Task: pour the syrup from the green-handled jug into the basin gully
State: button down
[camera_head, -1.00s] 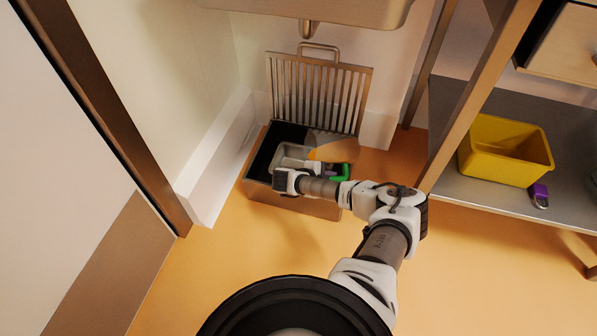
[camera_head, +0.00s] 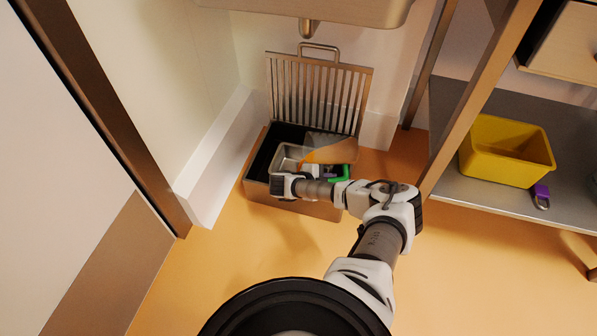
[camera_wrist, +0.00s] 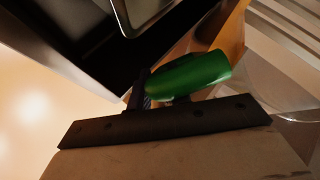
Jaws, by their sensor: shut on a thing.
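The jug (camera_head: 332,146) is clear with orange syrup in it. It is tilted over the open basin gully (camera_head: 262,186), its mouth toward the left. Orange syrup (camera_head: 313,156) shows along its lower left side; I cannot tell how much has left it. My gripper (camera_wrist: 165,98) is shut on the jug's green handle (camera_wrist: 190,75), which also shows in the head view (camera_head: 345,173). My wrist hides part of the gully's front and the fingers in the head view. A grey metal basket (camera_head: 287,156) sits inside the gully, left of the jug.
The slatted grate (camera_head: 318,92) stands upright against the wall behind the gully. A sink (camera_head: 310,10) with a drain pipe hangs above. On the right, a shelf (camera_head: 475,193) holds a yellow bin (camera_head: 505,152) and a purple-tagged item (camera_head: 541,195). The orange floor in front is clear.

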jog(key=shift+a+f+h, duration=0.2)
jog(key=shift+a+h, duration=0.1)
jog(key=shift+h, duration=0.3)
dwell(2.1)
jog(key=shift+r+t+h, duration=0.5)
jog(key=shift+h, duration=0.3)
dwell(2.3)
jog(key=shift+s+f, duration=0.1)
